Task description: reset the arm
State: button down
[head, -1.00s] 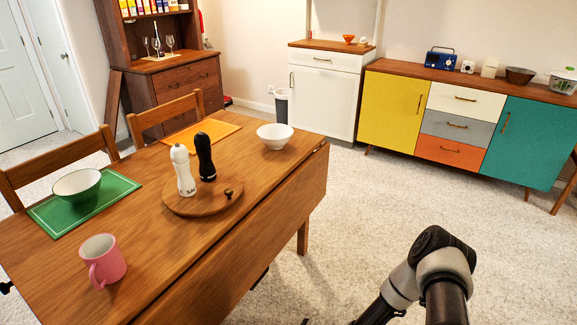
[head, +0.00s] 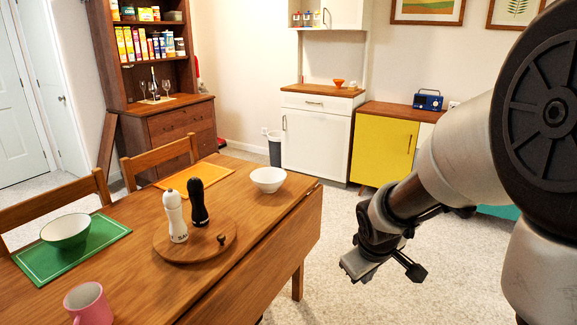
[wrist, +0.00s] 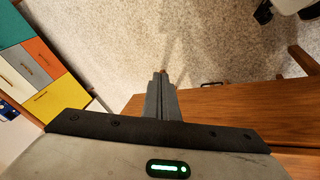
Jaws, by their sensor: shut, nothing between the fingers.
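My gripper (wrist: 161,76) shows in the wrist view with its two grey fingers together and nothing between them. It points past the edge of the wooden table (wrist: 225,103), over the pale carpet. In the head view my arm reaches in from the right, and its lower end hangs in the air to the right of the table (head: 262,262), apart from it. The fingers are hard to make out in that view.
On the table are a white bowl (head: 268,180), a wooden turntable (head: 183,252) with white and black mills, a green bowl (head: 65,230) and a pink mug (head: 88,304). A yellow-doored sideboard (head: 384,149) and white cabinet (head: 316,134) stand behind. Carpet between is clear.

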jog(key=s+a+r+m+y+p, duration=0.1)
jog(key=s+a+r+m, duration=0.15)
jog(key=s+r, duration=0.65)
jog(key=s+a+r+m, duration=0.1)
jog(key=s+r+m, duration=0.3)
jog(key=s+r, duration=0.5)
notch_tip(320, 180, up, 22)
jog(key=s+p, duration=0.1)
jog(key=p, duration=2.4)
jog(key=shift+s+t, duration=0.3)
jog(key=shift+t, duration=0.1)
jog(key=shift+r+n, duration=0.1)
jog(key=shift+n, duration=0.15)
